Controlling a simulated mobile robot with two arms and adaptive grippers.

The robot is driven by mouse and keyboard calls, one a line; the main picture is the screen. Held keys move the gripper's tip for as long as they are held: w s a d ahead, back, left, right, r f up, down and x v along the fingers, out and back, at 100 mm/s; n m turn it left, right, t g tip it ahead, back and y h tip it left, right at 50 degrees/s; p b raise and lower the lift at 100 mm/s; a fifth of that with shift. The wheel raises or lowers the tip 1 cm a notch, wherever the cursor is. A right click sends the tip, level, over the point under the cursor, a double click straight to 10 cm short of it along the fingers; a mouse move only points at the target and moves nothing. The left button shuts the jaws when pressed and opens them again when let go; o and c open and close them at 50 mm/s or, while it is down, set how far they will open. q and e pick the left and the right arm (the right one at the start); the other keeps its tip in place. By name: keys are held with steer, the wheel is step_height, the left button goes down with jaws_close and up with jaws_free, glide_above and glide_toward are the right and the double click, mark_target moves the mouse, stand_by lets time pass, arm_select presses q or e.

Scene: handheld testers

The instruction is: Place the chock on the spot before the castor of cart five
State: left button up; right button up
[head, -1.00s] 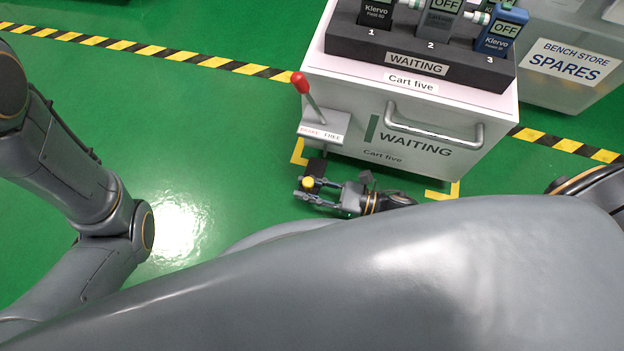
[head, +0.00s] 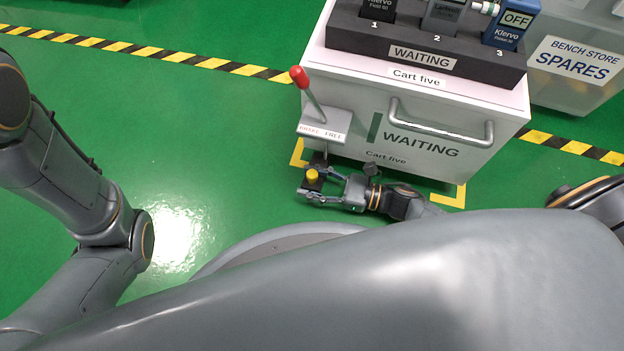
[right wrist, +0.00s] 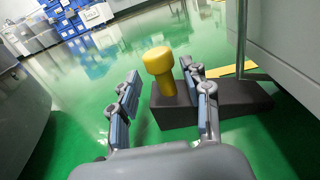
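The chock (right wrist: 185,108) is a dark block with a yellow knobbed handle (right wrist: 160,64). It is low by the floor before the left front corner of cart five (head: 345,140), where its yellow knob also shows in the head view (head: 312,175). My right gripper (right wrist: 163,95) is open, its fingers apart either side of the handle's line; I cannot tell whether either touches it. The right finger overlaps the chock's body in the picture. The castor and its spot cannot be made out. My left arm comes in at the left, its gripper out of view.
Cart five carries a brake lever with a red knob (head: 299,76), a metal handle (head: 440,128) and a tester rack (head: 425,50). Yellow corner marks (head: 297,153) lie on the floor. A spares bin (head: 575,65) stands right. Green floor left of the cart is clear.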

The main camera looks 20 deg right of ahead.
steer(key=shift+r, duration=0.1)
steer(key=shift+s+d+r+p, duration=0.15)
steer(key=shift+d+p, duration=0.1)
steer(key=shift+p, duration=0.15)
steer(key=p+v, duration=0.3)
steer(key=v, duration=0.7)
steer(key=shift+s+d, duration=0.1)
steer(key=shift+d, duration=0.15)
steer(key=shift+s+d, duration=0.25)
steer(key=shift+d, duration=0.1)
